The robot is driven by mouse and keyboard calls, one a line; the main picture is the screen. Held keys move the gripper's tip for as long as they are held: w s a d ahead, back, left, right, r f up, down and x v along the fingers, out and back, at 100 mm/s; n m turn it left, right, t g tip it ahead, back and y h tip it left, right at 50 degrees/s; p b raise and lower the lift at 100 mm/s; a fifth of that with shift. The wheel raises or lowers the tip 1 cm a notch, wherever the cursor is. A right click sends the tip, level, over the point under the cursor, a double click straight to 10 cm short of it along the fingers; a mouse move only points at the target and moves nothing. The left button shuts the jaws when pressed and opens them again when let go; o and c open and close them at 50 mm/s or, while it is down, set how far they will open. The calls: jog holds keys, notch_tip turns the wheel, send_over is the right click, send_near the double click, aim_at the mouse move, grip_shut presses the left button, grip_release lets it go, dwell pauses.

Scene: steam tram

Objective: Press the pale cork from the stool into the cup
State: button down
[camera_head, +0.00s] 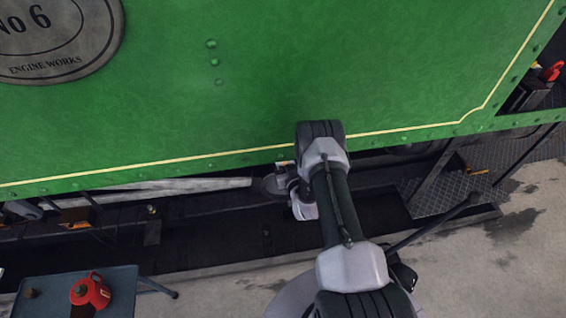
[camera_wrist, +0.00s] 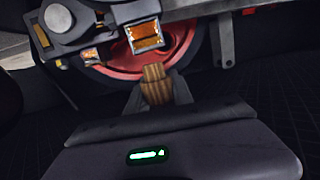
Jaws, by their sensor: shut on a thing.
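My gripper (camera_wrist: 157,90) is shut on a pale brown cork (camera_wrist: 155,79) with a ridged side, and the cork's free end points away from me. Just beyond it in the wrist view is a metal cup (camera_wrist: 145,35) with amber inside. The cork's end shows just below the cup's near edge; I cannot tell the exact gap in depth. A smaller amber-filled fitting (camera_wrist: 92,57) sits to the left. In the head view the stool (camera_head: 122,290) stands at lower left. My arm reaches under the green tram side there, and the cork and cup cannot be made out.
On the stool are a red oil can (camera_head: 90,292) and a small dark brown stopper (camera_head: 30,293). Dark rods (camera_wrist: 75,25) and a red wheel (camera_wrist: 115,75) lie close around the cup. The green tram panel (camera_head: 250,80) overhangs my arm. Pavement at right is clear.

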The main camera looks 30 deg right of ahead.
jog(key=d+b+x, duration=0.1)
jog(key=b+x, duration=0.3)
jog(key=x, duration=0.4)
jog(key=shift+w+r, duration=0.3)
jog(key=shift+w, duration=0.05)
jog(key=shift+f, duration=0.15)
dwell(0.9)
jog(key=shift+f, duration=0.3)
jog(key=shift+f, duration=0.15)
jog(key=shift+f, duration=0.3)
dwell(0.5)
jog(key=c, duration=1)
grip_release()
jog(key=shift+d, duration=0.1)
jog(key=shift+c, duration=0.2)
